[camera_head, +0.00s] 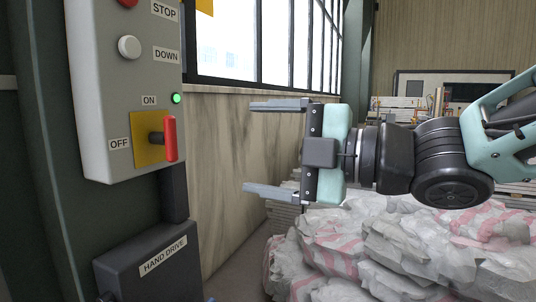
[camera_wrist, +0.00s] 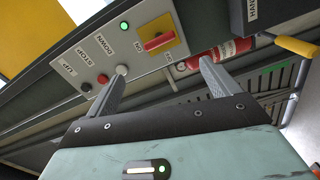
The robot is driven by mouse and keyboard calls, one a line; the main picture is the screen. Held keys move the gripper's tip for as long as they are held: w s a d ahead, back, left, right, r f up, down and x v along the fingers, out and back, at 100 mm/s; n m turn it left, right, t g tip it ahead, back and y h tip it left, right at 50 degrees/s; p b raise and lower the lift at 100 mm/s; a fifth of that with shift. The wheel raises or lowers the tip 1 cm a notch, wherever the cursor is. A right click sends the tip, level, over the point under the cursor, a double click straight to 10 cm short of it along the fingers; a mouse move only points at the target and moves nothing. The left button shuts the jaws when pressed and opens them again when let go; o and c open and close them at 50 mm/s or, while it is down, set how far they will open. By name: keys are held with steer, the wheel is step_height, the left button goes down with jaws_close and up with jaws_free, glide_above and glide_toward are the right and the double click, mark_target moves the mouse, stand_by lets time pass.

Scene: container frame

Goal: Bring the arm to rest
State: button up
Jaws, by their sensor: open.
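My gripper (camera_head: 248,147) is open and empty in the middle of the head view. Its two fingers point left, one above the other, toward a grey control panel (camera_head: 100,90). A clear gap in the picture separates the fingertips from the panel's red switch handle (camera_head: 170,138). The handle stands upright on a yellow plate, with ON above and OFF to its left. A green lamp (camera_head: 176,98) is lit. In the wrist view my gripper (camera_wrist: 163,66) has nothing between its fingers, and the red handle (camera_wrist: 159,41) shows beyond them.
A dark HAND DRIVE box (camera_head: 155,262) sits below the panel. Wrapped sacks (camera_head: 400,250) are piled below my arm. A marbled wall (camera_head: 225,150) stands behind the fingers. The wrist view shows a red cylinder (camera_wrist: 232,48) near one finger and a yellow handle (camera_wrist: 297,46) at right.

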steer(key=d+f+m+t+h, duration=0.1)
steer(key=d+f+m+h, duration=0.2)
steer(key=f+m+h, duration=0.4)
steer(key=d+f+m+h, duration=0.35)
steer(key=f+m, duration=0.25)
steer(key=f, duration=0.3)
steer(key=s+d+f+m+g+h, duration=0.3)
steer(key=s+d+f+m+g, duration=0.15)
steer(key=s, duration=0.35)
steer(key=s+d+f+m+g+h, duration=0.35)
steer(key=s+d+f, duration=0.2)
steer(key=s, duration=0.35)
step_height(320, 180, up, 22)
steer(key=a+y+p, duration=0.1)
steer(key=p, duration=2.2)
steer(key=shift+w+r, duration=0.15)
steer(key=shift+w, duration=0.25)
steer(key=shift+a, duration=0.1)
